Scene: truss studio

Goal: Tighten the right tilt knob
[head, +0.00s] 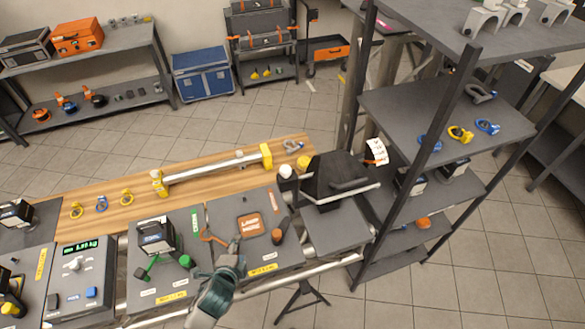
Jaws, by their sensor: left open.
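I cannot tell for certain which part is the right tilt knob. A dark knob with an orange-brown top (278,236) stands on the right grey panel (262,205). A green knob (186,262) is on the panel to its left, next to a black box-shaped device (155,237). A white ball-shaped knob (285,171) and a yellow round part (303,163) sit by a black unit (335,178) at the bench's right end. My left gripper (229,248) is open over the front of the right panel, left of the orange-brown knob and apart from it. My right gripper is out of view.
A pale tube (212,171) with yellow end brackets lies along the wooden bench (130,191). A scale with a green display (80,262) is at left. A dark shelf rack (435,110) stands close on the right.

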